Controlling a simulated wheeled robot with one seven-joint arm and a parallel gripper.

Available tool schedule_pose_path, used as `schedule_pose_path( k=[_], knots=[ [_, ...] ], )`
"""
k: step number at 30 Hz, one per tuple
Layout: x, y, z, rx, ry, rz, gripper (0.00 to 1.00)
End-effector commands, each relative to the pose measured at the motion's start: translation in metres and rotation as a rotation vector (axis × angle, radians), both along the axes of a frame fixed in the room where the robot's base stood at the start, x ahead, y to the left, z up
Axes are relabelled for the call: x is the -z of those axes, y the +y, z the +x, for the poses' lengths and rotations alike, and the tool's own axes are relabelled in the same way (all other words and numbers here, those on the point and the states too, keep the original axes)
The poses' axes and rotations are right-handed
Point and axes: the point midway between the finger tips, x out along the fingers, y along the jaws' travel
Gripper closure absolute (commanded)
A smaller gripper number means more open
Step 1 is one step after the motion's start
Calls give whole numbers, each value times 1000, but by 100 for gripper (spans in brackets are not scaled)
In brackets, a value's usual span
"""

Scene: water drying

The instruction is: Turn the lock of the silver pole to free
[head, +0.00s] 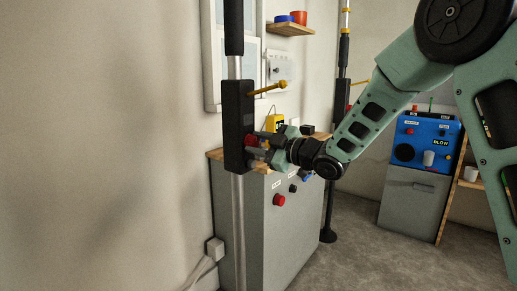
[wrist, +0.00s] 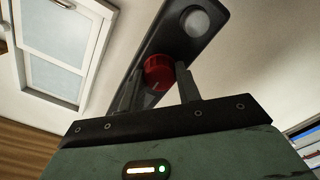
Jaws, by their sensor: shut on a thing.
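The silver pole (head: 238,225) stands upright at the left of the grey cabinet, with black grip sections above. A black lock housing (head: 236,127) is fixed around it, and it also shows in the wrist view (wrist: 186,50) with a round pale disc on it. The lock is a red round knob (head: 250,140) on the housing, seen in the wrist view (wrist: 158,72) with a small pale mark near its lower edge. My gripper (head: 258,150) is at the knob. In the wrist view its two fingers (wrist: 160,88) stand on either side of the knob, closed on it.
A yellow-tipped lever (head: 268,88) sticks out from the housing above my gripper. The grey cabinet (head: 285,225) with a wooden top and a red button stands close behind. A second pole (head: 330,200) and a blue device (head: 425,145) are farther right.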

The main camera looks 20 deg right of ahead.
Motion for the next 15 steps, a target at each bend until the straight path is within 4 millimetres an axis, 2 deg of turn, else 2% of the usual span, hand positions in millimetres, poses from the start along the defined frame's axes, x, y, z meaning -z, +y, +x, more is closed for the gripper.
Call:
schedule_pose_path(
  k=[14,15],
  knots=[
    [1,0,0,0,-4,-11,89],
    [1,0,0,0,-4,-11,56]
  ],
)
